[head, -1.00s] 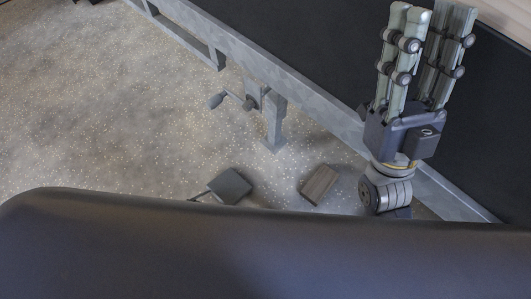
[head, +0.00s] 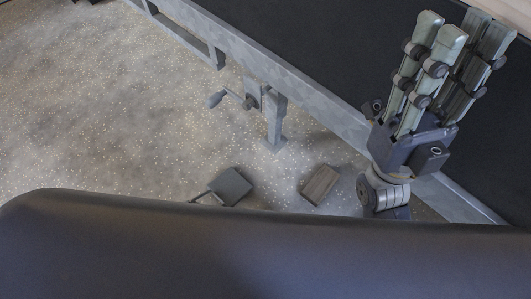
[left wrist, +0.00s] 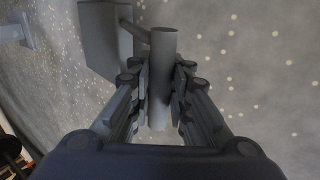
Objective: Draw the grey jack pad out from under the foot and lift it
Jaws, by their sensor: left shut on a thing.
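The grey jack pad (head: 232,186) is a flat block with a rod handle, clear of the foot (head: 275,144) and nearer to me in the head view. I cannot tell whether it touches the ground. In the left wrist view the pad (left wrist: 104,42) is at the top left, joined to a grey round handle (left wrist: 163,60). My left gripper (left wrist: 159,72) is shut on that handle; my own body hides this gripper in the head view. The foot's grey leg (left wrist: 20,28) shows at the far top left there. My right gripper (head: 468,26) is open and empty, fingers pointing up.
A brown wooden block (head: 320,185) lies on the ground right of the pad. The trailer's grey frame rail (head: 310,98) runs diagonally above, with a crank (head: 232,99) on the leg. The speckled ground at left is open.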

